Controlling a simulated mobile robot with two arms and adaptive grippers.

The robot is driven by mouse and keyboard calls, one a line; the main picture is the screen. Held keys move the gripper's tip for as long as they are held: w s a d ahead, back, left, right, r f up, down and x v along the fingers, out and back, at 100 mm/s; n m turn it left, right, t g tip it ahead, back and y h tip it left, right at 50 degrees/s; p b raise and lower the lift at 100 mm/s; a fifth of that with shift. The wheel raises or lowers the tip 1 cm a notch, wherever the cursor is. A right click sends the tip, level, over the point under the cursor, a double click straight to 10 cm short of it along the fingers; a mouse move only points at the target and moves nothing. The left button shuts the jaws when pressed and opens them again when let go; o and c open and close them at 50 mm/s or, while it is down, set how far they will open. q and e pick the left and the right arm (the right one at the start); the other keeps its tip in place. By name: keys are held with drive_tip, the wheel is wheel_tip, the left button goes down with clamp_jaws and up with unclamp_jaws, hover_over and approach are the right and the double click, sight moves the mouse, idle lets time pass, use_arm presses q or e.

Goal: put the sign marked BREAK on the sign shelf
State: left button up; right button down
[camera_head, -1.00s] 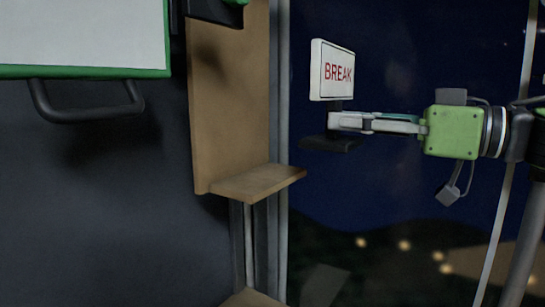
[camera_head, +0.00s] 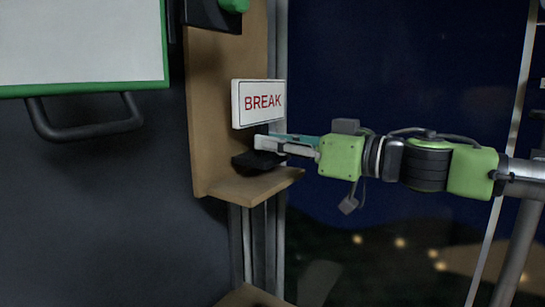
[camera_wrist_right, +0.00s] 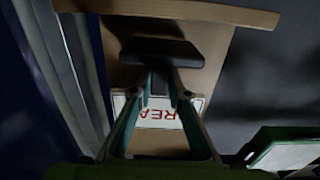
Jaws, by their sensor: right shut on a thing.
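The white sign marked BREAK (camera_head: 259,103) is upright on a short dark stem with a dark base (camera_head: 252,161). My right gripper (camera_head: 262,143) is shut on the stem, below the sign's panel. The base appears over the wooden sign shelf (camera_head: 252,188); I cannot tell whether it touches the board. In the right wrist view the sign (camera_wrist_right: 158,119) shows between the fingers, partly hidden, with its dark base (camera_wrist_right: 160,52) near the shelf board (camera_wrist_right: 190,10). My left gripper is not in view.
A wooden back panel (camera_head: 212,110) rises behind the shelf. A green-framed white board (camera_head: 80,45) with a dark handle (camera_head: 85,130) is at the left. A dark item with a green part (camera_head: 222,12) hangs above. Another wooden ledge (camera_head: 252,298) shows below.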

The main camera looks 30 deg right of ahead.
sight(279, 160)
drive_tip(key=shift+a+f, duration=0.1)
drive_tip(key=shift+f, duration=0.8)
drive_tip(key=shift+w+f, duration=0.3)
drive_tip(key=shift+f, duration=0.35)
drive_tip(key=shift+s, duration=0.1)
drive_tip(key=shift+a+f, duration=0.1)
drive_tip(key=shift+f, duration=0.1)
drive_tip(key=c, duration=1.9)
unclamp_jaws()
drive_tip(key=shift+r, duration=0.1)
